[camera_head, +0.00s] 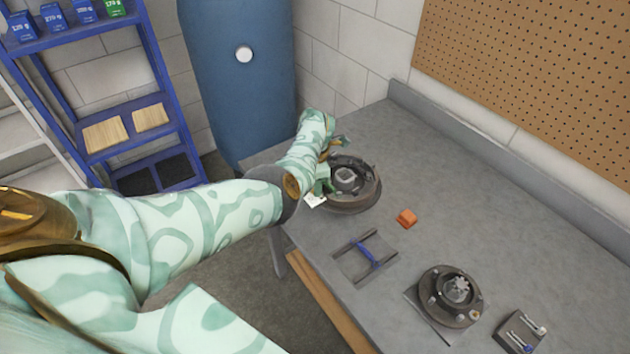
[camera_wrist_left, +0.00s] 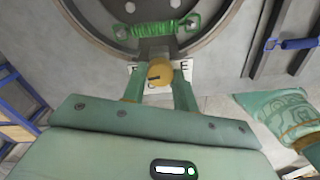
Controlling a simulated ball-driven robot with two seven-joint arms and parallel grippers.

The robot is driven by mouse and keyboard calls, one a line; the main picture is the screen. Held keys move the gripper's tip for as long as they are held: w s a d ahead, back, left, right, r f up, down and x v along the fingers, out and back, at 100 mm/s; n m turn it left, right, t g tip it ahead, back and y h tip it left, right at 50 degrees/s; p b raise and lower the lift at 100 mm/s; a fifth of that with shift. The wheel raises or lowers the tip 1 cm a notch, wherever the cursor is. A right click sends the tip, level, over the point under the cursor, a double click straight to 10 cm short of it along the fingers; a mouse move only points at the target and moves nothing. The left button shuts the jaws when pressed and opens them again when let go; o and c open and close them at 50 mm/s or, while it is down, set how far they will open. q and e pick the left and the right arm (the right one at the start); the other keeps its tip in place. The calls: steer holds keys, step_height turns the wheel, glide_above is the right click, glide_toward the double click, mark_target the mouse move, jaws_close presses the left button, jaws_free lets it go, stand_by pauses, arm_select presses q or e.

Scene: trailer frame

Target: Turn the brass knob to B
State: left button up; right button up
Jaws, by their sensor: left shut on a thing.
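The brass knob (camera_wrist_left: 160,73) sits at the rim of a dark round drum assembly (camera_head: 362,202), in front of a white letter plate (camera_wrist_left: 187,72). In the left wrist view the two green fingers of my left gripper (camera_wrist_left: 160,82) are shut on the knob, one on each side. A short dark line marks the knob's face. An E shows on the plate to the right of the knob; the other letters are partly covered and I cannot read them surely. In the head view my left gripper (camera_head: 323,186) is at the drum's near left side, and the knob is hidden. My right gripper is not in view.
An orange block (camera_head: 406,218), a dark frame with a blue bar (camera_head: 368,252), a second round hub assembly (camera_head: 450,297) and a small tray (camera_head: 520,333) stand on the grey bench (camera_head: 470,215). A blue shelf (camera_head: 120,145) is at the left. The bench's back right is clear.

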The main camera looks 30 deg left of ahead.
arm_select(q)
steer(key=shift+w+r+m, duration=0.1)
steer(key=shift+r+m, duration=0.05)
steer(key=shift+m, duration=0.45)
steer(key=o, duration=1)
step_height(320, 180, up, 16)
steer(key=p, duration=0.7)
steer(key=shift+r+p, duration=0.1)
steer(key=shift+p, duration=0.2)
